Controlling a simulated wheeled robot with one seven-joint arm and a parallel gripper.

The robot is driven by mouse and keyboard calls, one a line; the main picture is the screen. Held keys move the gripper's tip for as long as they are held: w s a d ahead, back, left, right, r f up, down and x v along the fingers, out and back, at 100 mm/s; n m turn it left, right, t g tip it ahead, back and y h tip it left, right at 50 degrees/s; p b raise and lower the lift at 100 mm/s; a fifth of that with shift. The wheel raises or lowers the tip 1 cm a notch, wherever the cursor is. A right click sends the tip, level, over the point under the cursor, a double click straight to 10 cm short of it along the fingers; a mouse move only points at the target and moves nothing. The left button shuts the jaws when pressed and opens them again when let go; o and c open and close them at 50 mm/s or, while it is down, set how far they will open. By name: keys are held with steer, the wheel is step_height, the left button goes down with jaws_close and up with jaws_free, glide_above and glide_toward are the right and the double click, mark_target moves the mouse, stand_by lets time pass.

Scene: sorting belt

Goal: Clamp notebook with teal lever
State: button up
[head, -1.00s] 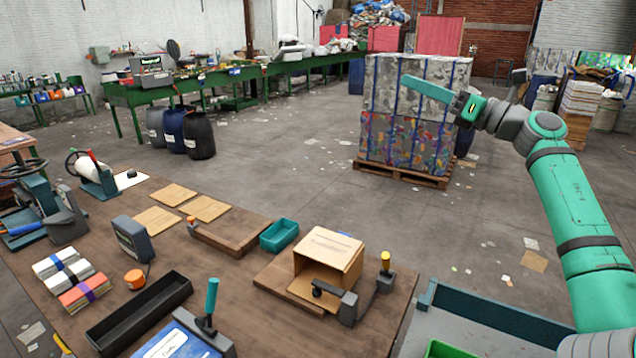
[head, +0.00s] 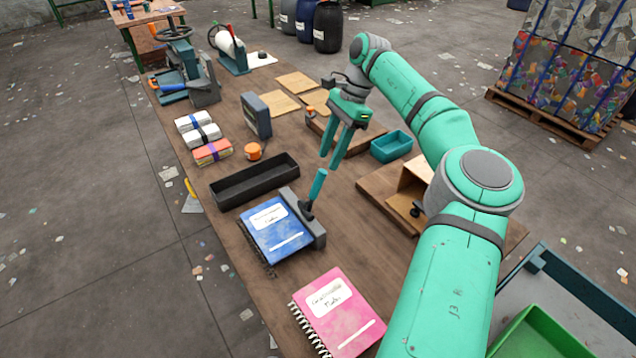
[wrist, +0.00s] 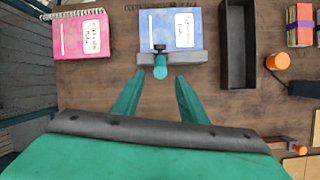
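The blue notebook (head: 273,230) lies on the table with one edge at a grey clamp bar (head: 317,230). The teal lever (head: 317,185) stands up from that clamp, leaning slightly. In the wrist view the blue notebook (wrist: 172,28) is at the top, with the clamp bar (wrist: 193,57) along its near edge and the teal lever (wrist: 160,67) seen from above. My gripper (head: 334,161) is open and empty, above and just behind the lever in the head view. In the wrist view my gripper (wrist: 158,98) has its fingers apart, with the lever just beyond the gap between the tips.
A pink notebook (head: 338,312) lies beside the blue one. A black tray (head: 255,180), an orange cup (head: 254,151), bundled stacks (head: 212,152) and a teal bin (head: 391,146) stand around. A cardboard box (head: 411,190) is to the right. Bare tabletop (head: 345,235) lies right of the clamp.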

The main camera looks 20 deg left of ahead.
mark_target(318, 184)
steer(key=x, duration=1)
steer(key=shift+f, duration=0.2)
jaws_close()
